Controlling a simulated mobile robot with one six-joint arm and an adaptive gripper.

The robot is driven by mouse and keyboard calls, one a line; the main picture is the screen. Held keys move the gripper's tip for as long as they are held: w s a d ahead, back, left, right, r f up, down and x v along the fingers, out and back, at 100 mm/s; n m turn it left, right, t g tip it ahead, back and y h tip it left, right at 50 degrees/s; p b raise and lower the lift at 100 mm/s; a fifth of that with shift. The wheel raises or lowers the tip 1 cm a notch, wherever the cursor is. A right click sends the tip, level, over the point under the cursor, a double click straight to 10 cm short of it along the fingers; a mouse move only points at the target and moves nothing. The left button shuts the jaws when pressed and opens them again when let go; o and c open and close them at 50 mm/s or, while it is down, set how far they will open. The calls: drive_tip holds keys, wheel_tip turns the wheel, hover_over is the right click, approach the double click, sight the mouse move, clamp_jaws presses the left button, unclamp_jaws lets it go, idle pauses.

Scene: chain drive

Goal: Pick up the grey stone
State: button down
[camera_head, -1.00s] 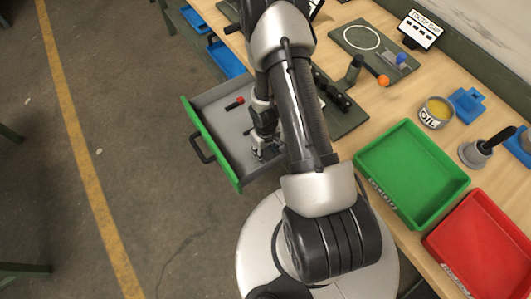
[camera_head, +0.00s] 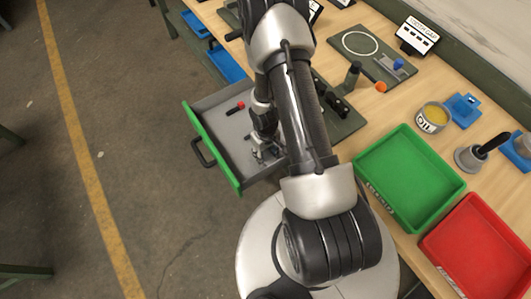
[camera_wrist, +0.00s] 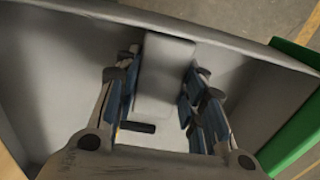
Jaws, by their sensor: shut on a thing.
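The grey stone (camera_wrist: 165,75) is a pale grey rectangular block in the wrist view. It lies between the two blue-padded fingers of my gripper (camera_wrist: 163,82), which is shut on it. My gripper also shows in the head view (camera_head: 262,151), low inside the open drawer (camera_head: 213,158) with the green front. The stone cannot be made out in the head view. Whether it still touches the drawer floor cannot be told.
A small black piece (camera_wrist: 137,127) shows in the drawer in the wrist view. A red-ended tool (camera_head: 236,107) lies further back in the drawer. The drawer walls stand close around my gripper. Green (camera_head: 412,218) and red (camera_head: 438,246) trays stand on the bench at right.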

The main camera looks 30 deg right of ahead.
sight(266, 153)
wheel_tip(266, 153, up, 18)
drive_tip(key=p, duration=1.7)
